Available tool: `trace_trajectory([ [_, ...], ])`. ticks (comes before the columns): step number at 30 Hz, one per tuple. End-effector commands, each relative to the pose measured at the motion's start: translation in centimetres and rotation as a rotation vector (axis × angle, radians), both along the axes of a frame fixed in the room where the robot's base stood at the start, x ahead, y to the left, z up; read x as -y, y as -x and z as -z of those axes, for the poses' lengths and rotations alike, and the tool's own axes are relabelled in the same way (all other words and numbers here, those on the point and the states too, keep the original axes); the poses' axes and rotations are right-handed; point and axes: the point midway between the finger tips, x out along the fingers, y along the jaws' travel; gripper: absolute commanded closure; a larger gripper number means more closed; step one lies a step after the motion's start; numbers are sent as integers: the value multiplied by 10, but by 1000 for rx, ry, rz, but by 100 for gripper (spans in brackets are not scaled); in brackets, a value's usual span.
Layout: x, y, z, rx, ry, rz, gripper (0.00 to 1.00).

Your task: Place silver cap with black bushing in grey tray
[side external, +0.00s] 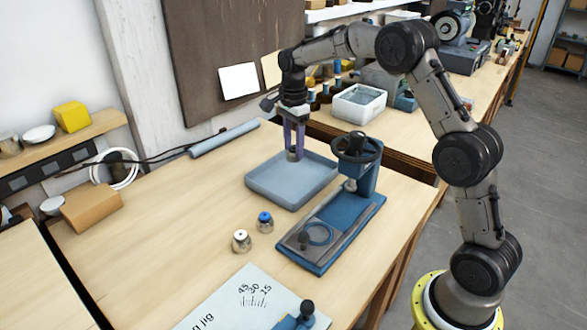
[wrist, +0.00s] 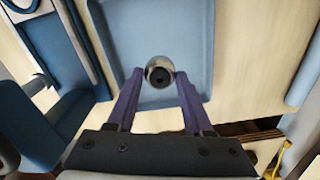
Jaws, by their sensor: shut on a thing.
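My gripper (side external: 294,152) has purple fingers and points down over the grey tray (side external: 272,192). It is shut on the silver cap with black bushing (wrist: 159,75), which shows between the fingertips in the wrist view, its dark centre facing the camera. In the side view the cap (side external: 292,154) is a small dark and silver shape at the fingertips, above the back part of the tray. I cannot tell whether the cap touches the tray floor. The tray holds nothing else that I can see.
A blue press with a black handwheel (side external: 357,147) stands right beside the tray. A silver cap with a white top (side external: 241,240) and one with a blue top (side external: 265,222) stand in front of the tray. A grey roll (side external: 224,137) lies behind left.

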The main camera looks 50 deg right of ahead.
Motion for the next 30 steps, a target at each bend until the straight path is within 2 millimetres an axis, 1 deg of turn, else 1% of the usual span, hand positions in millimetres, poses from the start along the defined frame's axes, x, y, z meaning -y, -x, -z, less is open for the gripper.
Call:
trace_trajectory([
  [1, 0, 0, 6, 0, 0, 0, 100],
  [5, 0, 0, 16, 1, 0, -1, 100],
  [12, -1, 0, 52, 0, 0, -1, 100],
  [15, -1, 0, 61, 0, 0, -1, 100],
  [28, -1, 0, 66, 1, 0, -1, 100],
  [29, -1, 0, 67, 0, 0, -1, 47],
  [30, -1, 0, 66, 0, 0, -1, 40],
])
